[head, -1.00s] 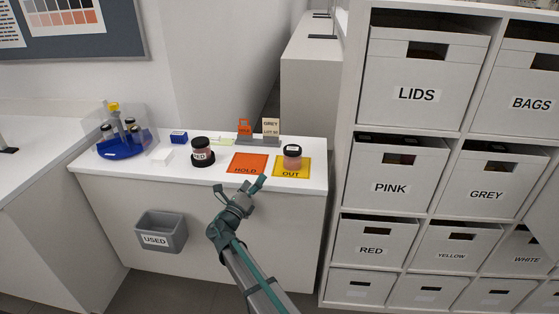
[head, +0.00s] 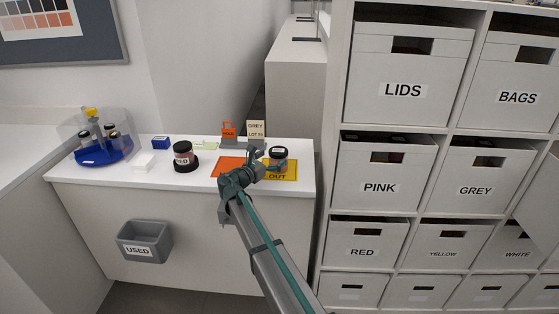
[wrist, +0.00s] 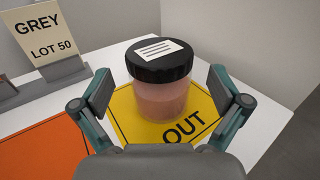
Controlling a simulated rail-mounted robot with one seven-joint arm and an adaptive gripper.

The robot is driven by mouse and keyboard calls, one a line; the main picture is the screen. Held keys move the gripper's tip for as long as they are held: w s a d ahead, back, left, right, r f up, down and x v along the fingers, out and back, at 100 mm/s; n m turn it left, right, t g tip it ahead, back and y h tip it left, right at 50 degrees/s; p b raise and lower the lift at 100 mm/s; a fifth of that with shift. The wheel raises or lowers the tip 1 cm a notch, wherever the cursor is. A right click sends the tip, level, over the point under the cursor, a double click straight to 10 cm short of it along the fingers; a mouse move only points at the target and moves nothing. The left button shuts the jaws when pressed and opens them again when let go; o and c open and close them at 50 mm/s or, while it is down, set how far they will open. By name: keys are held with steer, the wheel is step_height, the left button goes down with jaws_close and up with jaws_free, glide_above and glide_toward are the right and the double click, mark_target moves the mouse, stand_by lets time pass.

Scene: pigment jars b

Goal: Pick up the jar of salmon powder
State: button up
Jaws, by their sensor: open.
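The jar of salmon powder (wrist: 162,98) stands upright on the yellow OUT mat (wrist: 193,131). It is clear with a black lid and a white label on top, and pinkish powder shows through its wall. In the head view the jar (head: 278,153) is partly behind my gripper (head: 265,163). In the wrist view my gripper (wrist: 164,98) is open, with one finger on each side of the jar. The jar sits between or just beyond the fingertips, with a visible gap on both sides. I cannot tell any contact.
The orange HOLD mat (head: 229,164) lies left of the yellow mat. A jar labelled RED (head: 184,157) stands further left. A GREY LOT 50 card (wrist: 40,33) stands behind. A blue carousel (head: 101,152) is at the far left. A USED bin (head: 145,242) hangs on the counter front.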

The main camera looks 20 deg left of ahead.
mark_target(282, 150)
steer(key=shift+p+x, duration=0.6)
steer(key=shift+x, duration=2.35)
steer(key=shift+r, duration=0.1)
steer(key=c, duration=1.2)
steer(key=shift+c, duration=0.2)
steer(key=shift+r, duration=0.15)
